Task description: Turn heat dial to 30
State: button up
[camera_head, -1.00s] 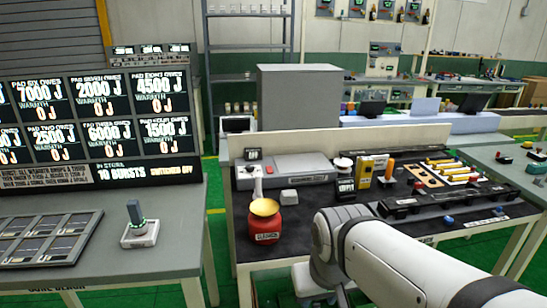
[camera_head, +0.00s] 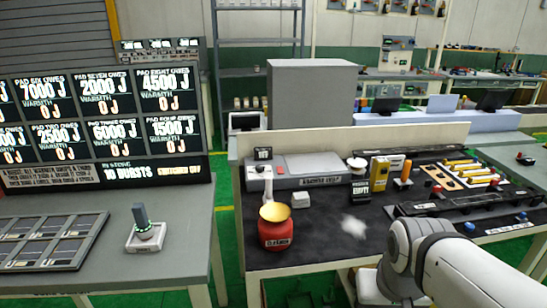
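I cannot make out with certainty which part is the heat dial, and no setting of 30 is readable. A low grey unit (camera_head: 312,166) with a red button sits at the back left of the dark-topped bench. A small dark display (camera_head: 263,153) and a pale upright part (camera_head: 267,181) stand at its left end. On the left table, a dark upright piece with a green ring (camera_head: 142,219) stands on a white base; its markings are too small to read. My arm enters at the lower right, and my gripper is out of view.
A red pot with a yellow top (camera_head: 276,231) stands at the bench's front left. A blurred whitish patch (camera_head: 354,225) shows on the dark top. A display board (camera_head: 100,125) reads "10 bursts". A green-floored gap separates the tables.

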aim_at(260, 169)
jog(key=u, duration=0.05)
jog(key=i, duration=0.95)
jog(key=z, duration=0.1)
